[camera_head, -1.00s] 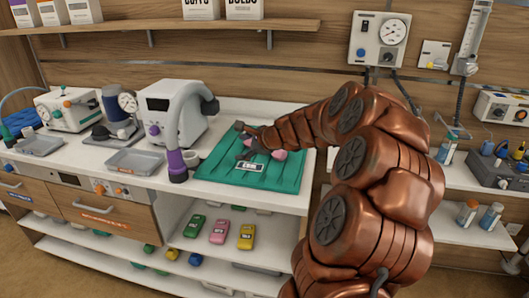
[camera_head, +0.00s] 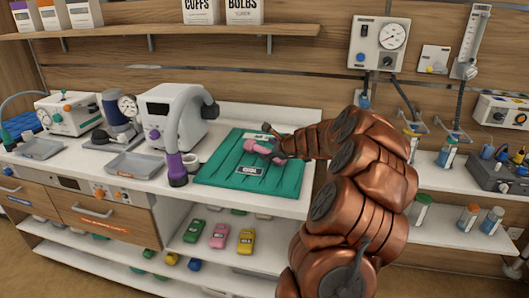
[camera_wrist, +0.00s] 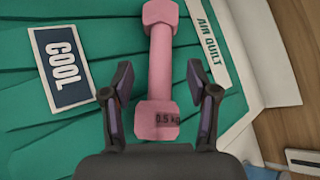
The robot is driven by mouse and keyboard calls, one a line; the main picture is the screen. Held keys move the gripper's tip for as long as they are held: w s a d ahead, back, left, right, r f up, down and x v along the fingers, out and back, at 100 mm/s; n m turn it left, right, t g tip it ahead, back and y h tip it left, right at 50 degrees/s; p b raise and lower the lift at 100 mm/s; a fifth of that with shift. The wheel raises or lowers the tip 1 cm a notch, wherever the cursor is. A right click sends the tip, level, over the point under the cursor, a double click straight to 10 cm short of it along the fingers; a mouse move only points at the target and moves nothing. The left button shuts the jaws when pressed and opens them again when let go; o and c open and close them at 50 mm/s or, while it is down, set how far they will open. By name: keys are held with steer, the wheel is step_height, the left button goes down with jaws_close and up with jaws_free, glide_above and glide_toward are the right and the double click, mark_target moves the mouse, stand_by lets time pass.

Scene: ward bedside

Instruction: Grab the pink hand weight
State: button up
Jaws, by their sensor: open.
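The pink hand weight (camera_head: 258,149) lies on the green quilt (camera_head: 215,173) on the white counter. In the wrist view, the weight (camera_wrist: 160,62) runs lengthwise up the picture, its near head marked 0.5 kg. My gripper (camera_wrist: 160,78) is open, with one finger on each side of the weight near its lower head. Gaps show between both fingers and the pink surface, and I cannot tell the height. In the head view, my gripper (camera_head: 271,136) is at the weight, partly blending with it.
A grey-white machine (camera_head: 172,115) with a purple-ended hose stands left of the quilt. Grey trays (camera_head: 136,165) lie further left. A COOL label (camera_wrist: 61,67) is on the quilt.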

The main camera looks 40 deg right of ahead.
mark_target(266, 150)
steer(key=shift+x, duration=1.5)
steer(key=shift+f, duration=0.1)
jaws_close()
